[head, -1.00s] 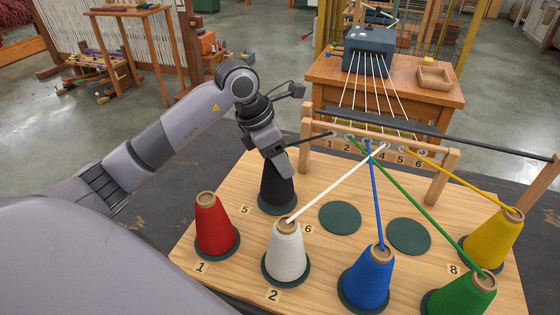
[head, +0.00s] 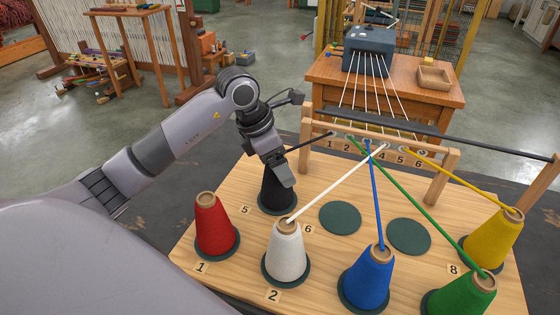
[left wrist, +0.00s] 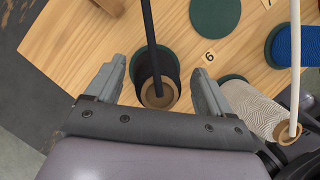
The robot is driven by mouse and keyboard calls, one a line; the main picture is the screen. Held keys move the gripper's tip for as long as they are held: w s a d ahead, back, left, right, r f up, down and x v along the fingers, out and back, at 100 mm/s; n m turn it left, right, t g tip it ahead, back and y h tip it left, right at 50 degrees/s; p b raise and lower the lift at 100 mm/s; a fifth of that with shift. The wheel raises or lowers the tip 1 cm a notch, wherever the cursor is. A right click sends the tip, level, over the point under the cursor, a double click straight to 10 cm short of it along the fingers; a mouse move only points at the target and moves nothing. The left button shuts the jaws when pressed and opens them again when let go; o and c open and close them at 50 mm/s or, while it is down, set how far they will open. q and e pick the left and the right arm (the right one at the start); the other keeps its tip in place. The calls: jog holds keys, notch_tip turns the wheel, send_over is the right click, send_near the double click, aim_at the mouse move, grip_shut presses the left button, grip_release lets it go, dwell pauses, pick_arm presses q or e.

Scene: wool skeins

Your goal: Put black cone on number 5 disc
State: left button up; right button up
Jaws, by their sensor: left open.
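The black cone (head: 277,195) stands upright on a dark green disc beside the number 5 label (head: 245,210). A black thread runs from its top toward the numbered rail. My left gripper (head: 282,178) is over the cone's top, pointing down, and hides part of it. In the left wrist view the black cone (left wrist: 158,92) shows its brown top between the two spread fingers of my left gripper (left wrist: 162,88), with a gap on each side. The dark green rim shows around the cone's base. My right gripper is not in view.
A red cone (head: 213,228) and a white cone (head: 286,252) stand close in front. Blue (head: 368,278), green (head: 462,300) and yellow (head: 492,240) cones stand to the right. Two discs (head: 340,218) (head: 409,236) are empty. Threads stretch from the cones to the wooden rail (head: 380,150).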

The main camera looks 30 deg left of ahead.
pick_arm(q)
jog(key=v, duration=1.2)
jog(key=shift+s, duration=0.1)
